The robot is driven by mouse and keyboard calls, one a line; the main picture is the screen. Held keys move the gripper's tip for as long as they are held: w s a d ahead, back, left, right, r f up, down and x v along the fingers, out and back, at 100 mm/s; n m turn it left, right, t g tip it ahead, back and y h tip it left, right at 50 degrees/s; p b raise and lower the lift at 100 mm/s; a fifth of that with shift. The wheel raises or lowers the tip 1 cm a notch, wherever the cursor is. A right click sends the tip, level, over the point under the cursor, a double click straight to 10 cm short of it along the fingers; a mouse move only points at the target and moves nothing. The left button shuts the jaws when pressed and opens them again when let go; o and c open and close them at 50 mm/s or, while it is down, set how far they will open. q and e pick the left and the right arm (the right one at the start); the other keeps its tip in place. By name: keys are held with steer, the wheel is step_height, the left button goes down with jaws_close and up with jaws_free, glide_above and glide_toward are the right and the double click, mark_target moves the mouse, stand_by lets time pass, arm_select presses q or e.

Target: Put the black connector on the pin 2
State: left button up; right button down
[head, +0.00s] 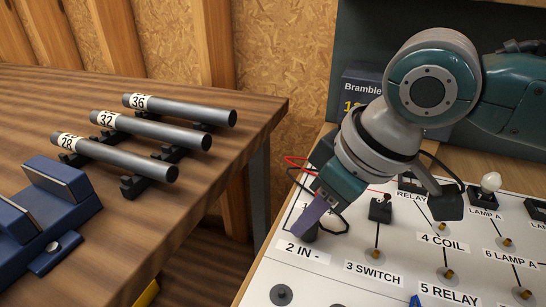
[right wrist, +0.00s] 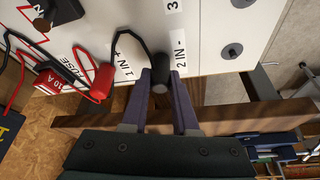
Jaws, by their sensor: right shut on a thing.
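My right gripper (head: 309,226) has purple fingers pointing down at the board beside the "2 IN -" label (head: 304,252). In the right wrist view its fingers are shut on the black connector (right wrist: 160,82). A black wire loops away from the connector. The dark end of the connector shows below the fingers in the head view (head: 310,235). Pin 2 itself is hidden behind the connector and fingers, so I cannot tell whether the connector is seated on it. My left gripper is not in view.
The white board (head: 350,288) carries several labelled pins, a switch (head: 380,208) and a lamp bulb (head: 490,183). A red connector (right wrist: 103,78) with a red wire is beside the "1 IN +" label. A wooden bench (head: 215,165) with grey tubes and a blue vise (head: 45,210) stands left.

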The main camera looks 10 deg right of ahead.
steer(key=c, duration=0.6)
jaws_free()
steer(key=shift+r, duration=0.1)
steer(key=p+v, duration=0.2)
steer(key=v, duration=0.7)
steer(key=s+a+r+y+p, duration=0.1)
steer(key=s+a+r+p, duration=0.2)
steer(key=s+a+p, duration=0.3)
steer(key=s+d+r+m+h+p, duration=0.25)
steer(key=s+d+m+p, duration=0.35)
steer(key=s+d, duration=0.5)
step_height(320, 180, up, 37)
steer(key=h+p, duration=0.1)
steer(key=p, duration=3.6)
steer(key=shift+s+p, duration=0.35)
